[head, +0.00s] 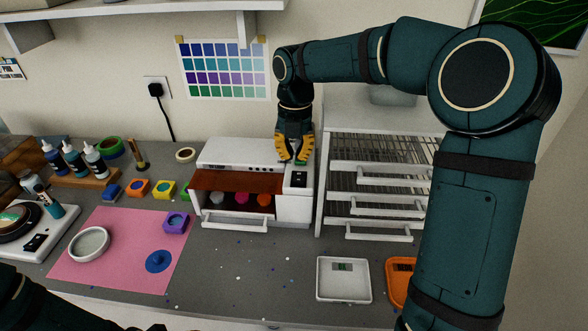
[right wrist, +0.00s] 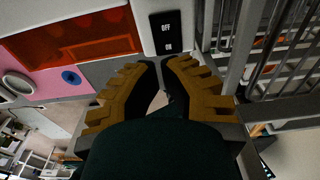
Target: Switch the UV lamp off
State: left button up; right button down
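The UV lamp (head: 240,155) is a white box with a reddish see-through front flap, standing against the wall. Its black switch plate (head: 299,179) is on the right part of the top. In the right wrist view the switch plate (right wrist: 167,33) reads OFF, with a small pale mark below. My right gripper (head: 292,161) points down just behind the switch plate, its yellow fingers a little apart and empty. In the right wrist view its fingertips (right wrist: 165,62) lie close to the plate's edge; contact cannot be told. My left arm shows at the lower left, its gripper out of frame.
A wire drying rack (head: 370,180) stands close on the right of the lamp. Small coloured pucks (head: 241,198) sit inside the lamp. A pink mat (head: 120,270), a white scale (head: 343,279) and an orange tray (head: 398,280) lie in front. Speckled counter between them is mostly free.

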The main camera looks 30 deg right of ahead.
aim_at(295, 174)
jog(key=r, duration=0.5)
jog(key=shift+w+d+r, duration=0.25)
jog(key=shift+w+r, duration=0.1)
jog(key=shift+r, duration=0.05)
jog(key=shift+f, duration=0.1)
